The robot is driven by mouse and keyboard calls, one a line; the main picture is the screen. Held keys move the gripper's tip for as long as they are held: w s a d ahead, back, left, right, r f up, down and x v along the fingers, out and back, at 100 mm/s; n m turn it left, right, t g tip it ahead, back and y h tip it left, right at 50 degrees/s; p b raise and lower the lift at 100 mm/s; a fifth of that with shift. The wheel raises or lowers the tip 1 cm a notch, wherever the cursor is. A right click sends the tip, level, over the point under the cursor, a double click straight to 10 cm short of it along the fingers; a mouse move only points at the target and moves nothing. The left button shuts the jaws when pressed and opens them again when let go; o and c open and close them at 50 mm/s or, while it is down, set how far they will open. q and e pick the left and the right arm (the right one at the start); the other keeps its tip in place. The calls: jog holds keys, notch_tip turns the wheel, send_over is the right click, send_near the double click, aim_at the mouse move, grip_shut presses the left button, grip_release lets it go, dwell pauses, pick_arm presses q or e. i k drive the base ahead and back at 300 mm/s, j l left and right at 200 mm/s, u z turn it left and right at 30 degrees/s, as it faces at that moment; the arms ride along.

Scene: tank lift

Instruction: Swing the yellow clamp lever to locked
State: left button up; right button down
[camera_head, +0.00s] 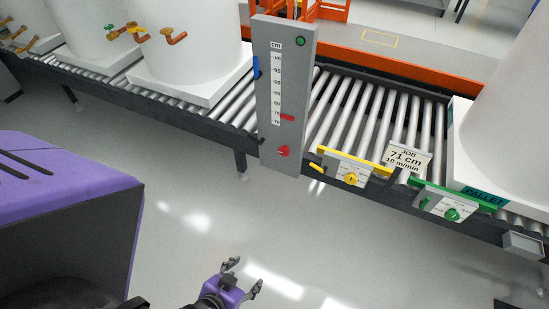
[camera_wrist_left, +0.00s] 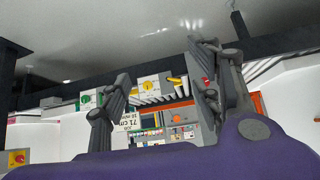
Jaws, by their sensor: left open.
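The yellow clamp lever (camera_head: 317,167) is a short yellow handle at the left end of a small white panel on the conveyor's front rail. A yellow bar tops this panel, and a round yellow dial (camera_head: 351,179) sits on it. In the left wrist view the yellow lever (camera_wrist_left: 175,80) shows between my finger outlines, beside the yellow dial (camera_wrist_left: 151,84). My left gripper (camera_head: 244,275) is open and empty over the floor, well short of the conveyor and apart from the lever. The panel's markings are too small to read. My right gripper is not in view.
A grey gauge post (camera_head: 285,95) with a red pointer stands left of the lever. A job sign (camera_head: 408,158) reads 71 cm. A green-dial panel (camera_head: 447,207) sits to the right. White tanks (camera_head: 190,45) stand on the roller conveyor (camera_head: 365,110). The floor before it is clear.

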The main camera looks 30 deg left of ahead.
aim_at(324, 170)
jog(key=u, duration=0.45)
jog(key=z, duration=0.45)
jog(key=j+z, duration=0.25)
jog(key=z, duration=0.15)
jog(key=i+j+z, duration=0.1)
jog(key=j+z, duration=0.15)
jog(key=z, duration=0.15)
jog(key=j+z, duration=0.35)
jog(key=k+j+z, duration=0.1)
jog(key=j+z, duration=0.15)
jog(key=j, duration=0.25)
jog(key=k+j+z, duration=0.2)
jog(key=j, duration=0.3)
jog(key=k+j, duration=0.1)
jog(key=j, duration=0.85)
jog(key=k+z, duration=0.05)
